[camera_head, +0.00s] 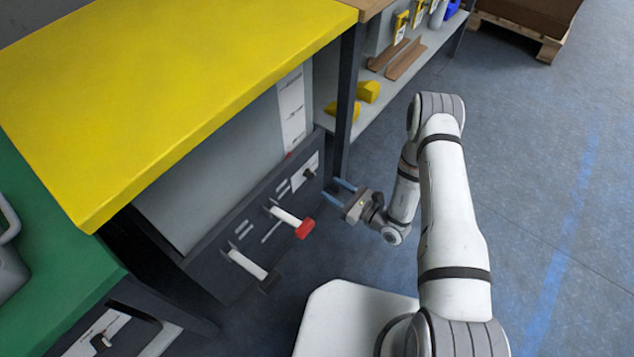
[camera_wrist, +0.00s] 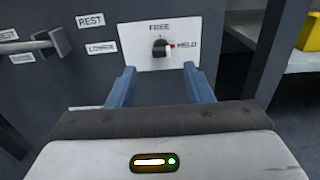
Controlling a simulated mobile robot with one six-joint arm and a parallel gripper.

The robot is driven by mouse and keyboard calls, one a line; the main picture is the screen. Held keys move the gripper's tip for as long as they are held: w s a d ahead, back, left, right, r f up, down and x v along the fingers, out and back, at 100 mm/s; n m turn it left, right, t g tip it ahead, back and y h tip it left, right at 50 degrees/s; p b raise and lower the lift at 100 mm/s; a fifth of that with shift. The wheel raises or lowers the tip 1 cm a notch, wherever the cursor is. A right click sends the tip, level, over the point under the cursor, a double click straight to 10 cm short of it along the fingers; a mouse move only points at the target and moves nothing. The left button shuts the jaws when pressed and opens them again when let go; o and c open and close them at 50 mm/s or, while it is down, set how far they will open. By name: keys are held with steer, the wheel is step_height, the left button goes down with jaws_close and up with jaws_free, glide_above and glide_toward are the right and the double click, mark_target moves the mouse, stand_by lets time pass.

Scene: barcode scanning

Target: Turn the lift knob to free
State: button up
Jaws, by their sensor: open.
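The lift knob (camera_wrist: 160,47) is a small dark knob on a white plate (camera_wrist: 133,40) in the wrist view. Which label the knob points to is too small to tell surely. In the head view the knob (camera_head: 309,173) is a dark spot on the panel's right end. My gripper (camera_wrist: 158,76) is open and empty, its two blue fingers apart below and either side of the knob, not touching it. In the head view my gripper (camera_head: 333,190) faces the panel from the right.
A red-tipped lever (camera_head: 290,217) and a dark-tipped lever (camera_head: 248,265) stick out left of the knob. REST and LOWER labels sit beside a lever (camera_wrist: 58,40) in the wrist view. A yellow tabletop (camera_head: 170,75) overhangs the panel. A dark post (camera_head: 346,100) stands just right.

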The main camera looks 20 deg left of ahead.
mark_target(313, 177)
steer(key=b+x, duration=0.2)
steer(key=x, duration=0.5)
steer(key=shift+w+a, duration=0.1)
steer(key=shift+a, duration=0.15)
steer(key=shift+c, duration=0.4)
